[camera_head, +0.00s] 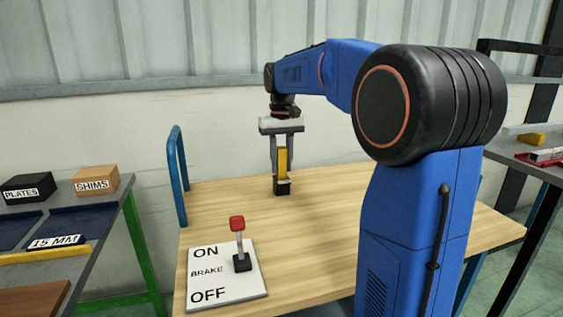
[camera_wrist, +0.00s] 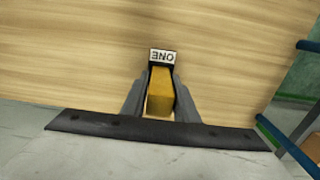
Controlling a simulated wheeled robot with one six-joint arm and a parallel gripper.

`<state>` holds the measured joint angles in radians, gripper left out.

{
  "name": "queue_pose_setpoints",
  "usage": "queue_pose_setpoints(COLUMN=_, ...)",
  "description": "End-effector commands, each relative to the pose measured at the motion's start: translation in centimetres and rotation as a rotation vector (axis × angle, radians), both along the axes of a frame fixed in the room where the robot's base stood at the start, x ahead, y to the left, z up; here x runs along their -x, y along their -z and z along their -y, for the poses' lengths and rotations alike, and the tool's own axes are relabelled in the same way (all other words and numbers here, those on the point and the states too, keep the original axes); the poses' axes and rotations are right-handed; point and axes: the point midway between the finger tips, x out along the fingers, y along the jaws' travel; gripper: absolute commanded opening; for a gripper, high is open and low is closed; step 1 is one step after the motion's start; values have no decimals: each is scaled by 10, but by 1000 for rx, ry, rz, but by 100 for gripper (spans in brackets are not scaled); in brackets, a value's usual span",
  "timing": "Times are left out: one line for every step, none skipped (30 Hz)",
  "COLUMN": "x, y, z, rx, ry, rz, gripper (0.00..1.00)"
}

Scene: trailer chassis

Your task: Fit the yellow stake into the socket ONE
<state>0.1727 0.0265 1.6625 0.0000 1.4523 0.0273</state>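The yellow stake (camera_head: 282,162) stands upright between the fingers of my gripper (camera_head: 281,165) in the head view. In the wrist view, the fingers of my gripper (camera_wrist: 161,100) lie against both sides of the yellow stake (camera_wrist: 160,95), shut on it. The small dark socket ONE (camera_head: 283,188) is on the wooden table directly below the stake. Its white label reads ONE, upside down, in the wrist view (camera_wrist: 162,56). The stake's lower end meets the socket's top in the picture. How deep it sits inside is hidden.
A brake panel (camera_head: 206,281) with a red-topped lever (camera_head: 238,235) is at the table's front left. A blue rail (camera_head: 176,172) rises at the table's left edge. A shelf with boxes (camera_head: 97,179) stands further left. The wooden tabletop (camera_head: 330,190) around the socket is clear.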

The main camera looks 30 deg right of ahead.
Motion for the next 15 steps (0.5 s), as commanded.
queue_pose_setpoints(x=0, y=0, z=0, rx=0, ry=0, rz=0, gripper=40)
queue_pose_setpoints(x=0, y=0, z=0, rx=0, ry=0, rz=0, gripper=45)
queue_pose_setpoints(x=0, y=0, z=0, rx=0, ry=0, rz=0, gripper=45)
queue_pose_setpoints(x=0, y=0, z=0, rx=0, ry=0, rz=0, gripper=45)
queue_pose_setpoints(x=0, y=0, z=0, rx=0, ry=0, rz=0, gripper=45)
queue_pose_setpoints(x=0, y=0, z=0, rx=0, ry=0, rz=0, gripper=45)
queue_pose_setpoints(x=0, y=0, z=0, rx=0, ry=0, rz=0, gripper=45)
queue_pose_setpoints(x=0, y=0, z=0, rx=0, ry=0, rz=0, gripper=45)
queue_pose_setpoints(x=0, y=0, z=0, rx=0, ry=0, rz=0, gripper=45)
queue_pose_setpoints(x=0, y=0, z=0, rx=0, ry=0, rz=0, gripper=45)
queue_pose_setpoints(x=0, y=-1, z=0, rx=0, ry=0, rz=0, gripper=45)
queue_pose_setpoints(x=0, y=-2, z=0, rx=0, ry=0, rz=0, gripper=45)
queue_pose_setpoints(x=0, y=-4, z=0, rx=0, ry=0, rz=1, gripper=45)
queue_pose_setpoints(x=0, y=-6, z=0, rx=0, ry=0, rz=1, gripper=45)
queue_pose_setpoints(x=-1, y=-10, z=0, rx=0, ry=0, rz=2, gripper=45)
